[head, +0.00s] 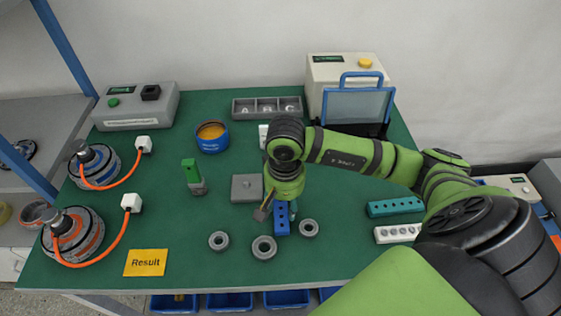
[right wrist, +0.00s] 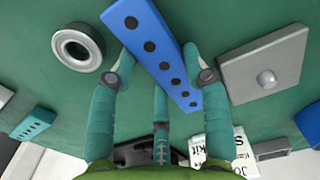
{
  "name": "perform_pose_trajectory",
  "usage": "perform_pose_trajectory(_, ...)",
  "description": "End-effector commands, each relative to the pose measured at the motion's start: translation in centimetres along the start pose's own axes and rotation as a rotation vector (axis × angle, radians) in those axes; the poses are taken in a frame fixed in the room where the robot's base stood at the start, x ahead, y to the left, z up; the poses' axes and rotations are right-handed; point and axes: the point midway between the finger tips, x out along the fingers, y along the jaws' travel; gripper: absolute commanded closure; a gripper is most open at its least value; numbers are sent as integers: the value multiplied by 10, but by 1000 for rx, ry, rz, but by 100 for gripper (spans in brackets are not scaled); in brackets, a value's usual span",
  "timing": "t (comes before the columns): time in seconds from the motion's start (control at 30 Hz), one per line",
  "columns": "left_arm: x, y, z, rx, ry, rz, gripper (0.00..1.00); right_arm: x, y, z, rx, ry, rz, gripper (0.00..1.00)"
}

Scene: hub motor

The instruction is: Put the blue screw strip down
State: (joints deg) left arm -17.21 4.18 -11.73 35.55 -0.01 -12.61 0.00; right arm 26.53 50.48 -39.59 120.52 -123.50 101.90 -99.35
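The blue screw strip (head: 282,219) is below my right gripper (head: 278,209), lengthwise toward the front of the table. In the right wrist view, the strip (right wrist: 160,48) runs diagonally between the fingertips of my right gripper (right wrist: 160,62), with a row of dark holes facing the camera. A finger lies against each long side, so the gripper appears shut on it. The strip is close to the green table top (head: 215,265); whether it touches the table cannot be told. My left gripper is not in view.
Rings (head: 264,247) lie in front of and beside the strip, and a grey plate (head: 246,188) is left of it. Teal (head: 396,206) and white (head: 397,233) strips lie to the right. A yellow Result card (head: 146,262) lies front left. Bare table surrounds the card's right side.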

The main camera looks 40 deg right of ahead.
Motion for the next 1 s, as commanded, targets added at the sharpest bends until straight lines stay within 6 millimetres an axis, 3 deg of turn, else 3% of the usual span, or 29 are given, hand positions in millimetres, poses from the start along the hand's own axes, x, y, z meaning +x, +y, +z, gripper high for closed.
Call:
perform_pose_trajectory(0.07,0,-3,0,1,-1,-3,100,0,0,0,0,-1,1,93)
perform_pose_trajectory(0.37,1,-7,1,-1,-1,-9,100,-2,0,0,0,0,0,93)
perform_pose_trajectory(0.67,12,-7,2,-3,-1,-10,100,-38,-1,-2,-1,7,-3,93)
perform_pose_trajectory(0.97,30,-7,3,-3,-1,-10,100,-79,54,45,-1,8,6,93)
perform_pose_trajectory(1.0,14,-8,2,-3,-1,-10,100,-91,58,50,3,-1,8,93)
